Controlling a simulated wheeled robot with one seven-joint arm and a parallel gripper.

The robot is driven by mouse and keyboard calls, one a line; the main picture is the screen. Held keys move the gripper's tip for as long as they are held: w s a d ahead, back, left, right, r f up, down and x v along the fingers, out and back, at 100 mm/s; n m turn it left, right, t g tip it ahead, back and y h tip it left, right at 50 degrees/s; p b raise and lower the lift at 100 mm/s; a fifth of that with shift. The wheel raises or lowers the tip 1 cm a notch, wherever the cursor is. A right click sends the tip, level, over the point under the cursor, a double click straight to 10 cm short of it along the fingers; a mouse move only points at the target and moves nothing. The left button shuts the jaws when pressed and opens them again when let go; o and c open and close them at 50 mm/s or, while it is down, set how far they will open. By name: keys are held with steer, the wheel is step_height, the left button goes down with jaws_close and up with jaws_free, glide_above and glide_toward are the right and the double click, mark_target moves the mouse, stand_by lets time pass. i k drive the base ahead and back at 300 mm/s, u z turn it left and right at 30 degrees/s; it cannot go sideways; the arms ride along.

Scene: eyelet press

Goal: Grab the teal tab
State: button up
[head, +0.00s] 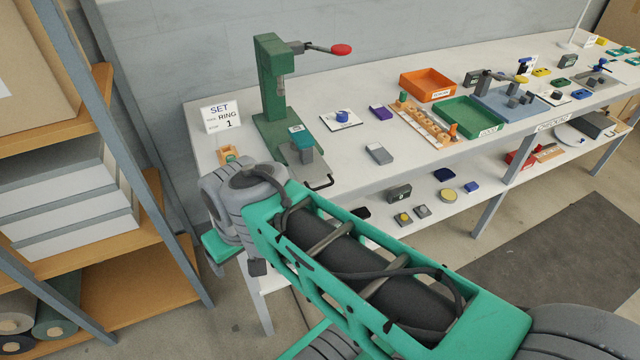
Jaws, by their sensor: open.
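A small teal tab (300,132) with a pale marking sits upright or tilted at the grey block on the base of the green press (271,85); I cannot tell how it is held. The press has a lever with a red knob (341,49) reaching to the right. My arm crosses the lower middle of the head view, with its grey joint near the table's left front corner.
A sign (221,115) reading SET RING 1 and a small orange-tan piece (228,154) stand left of the press. Right of it are a blue piece on a white card (341,119), a purple block (380,112), a grey block (379,153), a wooden peg strip (426,123) and an orange bin (428,84).

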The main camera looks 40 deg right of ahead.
mark_target(300, 135)
steer(key=k, duration=0.5)
steer(key=z, duration=1.2)
steer(key=i, duration=1.05)
steer(key=u, duration=2.75)
